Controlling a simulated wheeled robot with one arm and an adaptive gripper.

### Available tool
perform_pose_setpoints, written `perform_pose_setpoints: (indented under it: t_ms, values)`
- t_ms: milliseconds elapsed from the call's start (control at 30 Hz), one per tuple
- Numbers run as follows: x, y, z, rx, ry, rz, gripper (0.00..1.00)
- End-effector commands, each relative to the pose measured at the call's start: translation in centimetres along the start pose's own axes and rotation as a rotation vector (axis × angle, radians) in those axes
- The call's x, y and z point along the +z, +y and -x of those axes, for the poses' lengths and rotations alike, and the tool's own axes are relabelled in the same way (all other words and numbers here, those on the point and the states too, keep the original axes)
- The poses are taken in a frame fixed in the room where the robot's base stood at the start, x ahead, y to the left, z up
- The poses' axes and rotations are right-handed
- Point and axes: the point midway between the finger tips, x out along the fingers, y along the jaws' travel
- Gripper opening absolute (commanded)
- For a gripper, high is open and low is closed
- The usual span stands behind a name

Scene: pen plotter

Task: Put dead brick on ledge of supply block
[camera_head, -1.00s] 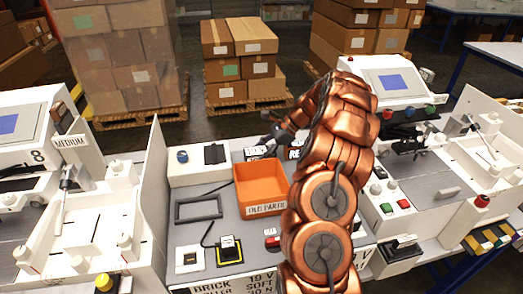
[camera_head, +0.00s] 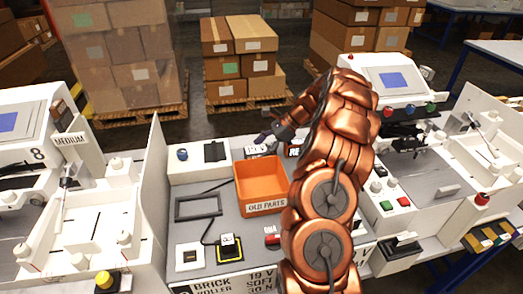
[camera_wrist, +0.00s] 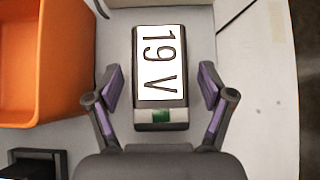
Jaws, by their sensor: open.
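In the wrist view a dark brick (camera_wrist: 160,116) with a white "19 V" label and a small green patch lies on the grey bench top. My gripper (camera_wrist: 162,78) is open, with one finger on each side of this brick and a gap on both sides. In the head view my gripper (camera_head: 268,137) is at the back of the bench, behind the orange bin. A dark block with a white-yellow label (camera_head: 229,248) and a cable sits at the bench front. I cannot tell which one is the dead brick or the supply block.
The orange "OLD PARTS" bin (camera_head: 262,188) stands in the middle of the bench and left of the brick in the wrist view (camera_wrist: 40,70). An empty black frame (camera_head: 198,206) lies left of it. A white panel (camera_head: 152,190) bounds the left side.

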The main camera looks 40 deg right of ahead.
Motion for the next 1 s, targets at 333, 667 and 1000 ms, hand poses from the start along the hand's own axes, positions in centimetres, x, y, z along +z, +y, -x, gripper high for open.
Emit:
perform_pose_setpoints:
  t_ms: [333,667,1000]
  values:
    - [-0.3,-0.1,4.5,-0.006,0.003,0.001,0.81]
    - [-0.2,-0.1,8.3,-0.005,0.002,0.0,0.81]
    - [-0.1,-0.1,11.1,-0.004,0.001,0.0,0.81]
